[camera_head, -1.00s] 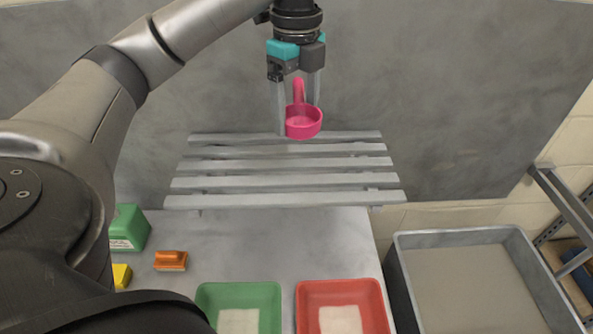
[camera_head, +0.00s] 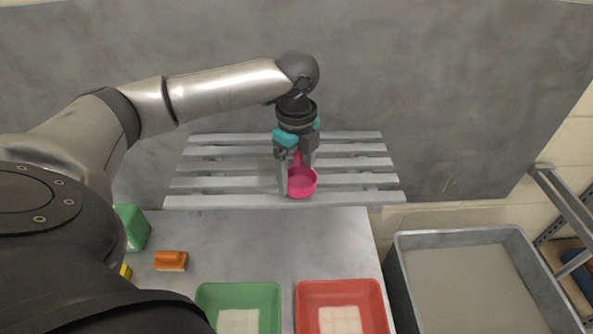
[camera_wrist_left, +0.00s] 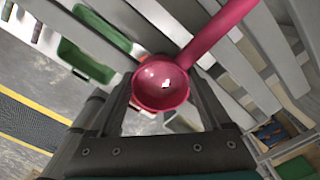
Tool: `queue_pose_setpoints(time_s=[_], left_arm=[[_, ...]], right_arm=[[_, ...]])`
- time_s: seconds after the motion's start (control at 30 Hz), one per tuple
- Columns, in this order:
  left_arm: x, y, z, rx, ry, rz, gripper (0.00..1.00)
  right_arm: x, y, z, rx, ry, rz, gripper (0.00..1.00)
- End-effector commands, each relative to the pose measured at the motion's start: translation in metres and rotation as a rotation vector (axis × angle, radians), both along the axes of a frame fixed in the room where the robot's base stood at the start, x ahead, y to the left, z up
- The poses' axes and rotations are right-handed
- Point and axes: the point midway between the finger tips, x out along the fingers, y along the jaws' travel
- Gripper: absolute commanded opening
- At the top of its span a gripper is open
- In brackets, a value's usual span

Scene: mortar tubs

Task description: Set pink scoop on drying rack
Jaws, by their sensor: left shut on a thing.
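The pink scoop (camera_head: 302,183) is held by my left gripper (camera_head: 297,175), which is shut on it. In the left wrist view the scoop's round cup (camera_wrist_left: 161,86) lies between the fingers, with its handle reaching to the upper right. The drying rack (camera_head: 232,182) is a grey slatted shelf at the back of the table. The scoop is over the rack's front-middle slats; I cannot tell whether it touches them. My right gripper is not in view.
A green tub (camera_head: 240,291) and a red tub (camera_head: 342,289) stand in front. An orange block (camera_head: 171,260) and a green box (camera_head: 133,228) are at the left. A large grey bin (camera_head: 391,262) stands right of the table. The rack's right side is clear.

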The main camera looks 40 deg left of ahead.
Motion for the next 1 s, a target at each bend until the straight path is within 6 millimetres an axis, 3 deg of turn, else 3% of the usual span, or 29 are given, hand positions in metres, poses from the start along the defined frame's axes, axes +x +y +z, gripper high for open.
queue_pose_setpoints(time_s=[0.27,0.3,0.43,0.77,1.0], left_arm=[[0.0,0.0,-0.002,0.0,0.0,0.0,0.2],[0.0,0.0,-0.002,0.0,0.0,0.0,0.85],[0.0,0.0,-0.002,0.0,0.0,0.0,0.99],[0.001,0.0,0.003,-0.001,-0.002,0.0,1.0],[0.002,0.0,0.045,-0.001,-0.007,0.0,1.0]], right_arm=[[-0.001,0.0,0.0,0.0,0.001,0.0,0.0],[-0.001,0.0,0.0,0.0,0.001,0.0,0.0],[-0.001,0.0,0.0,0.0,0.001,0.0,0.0],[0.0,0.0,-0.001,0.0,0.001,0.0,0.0],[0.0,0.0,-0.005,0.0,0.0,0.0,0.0]])
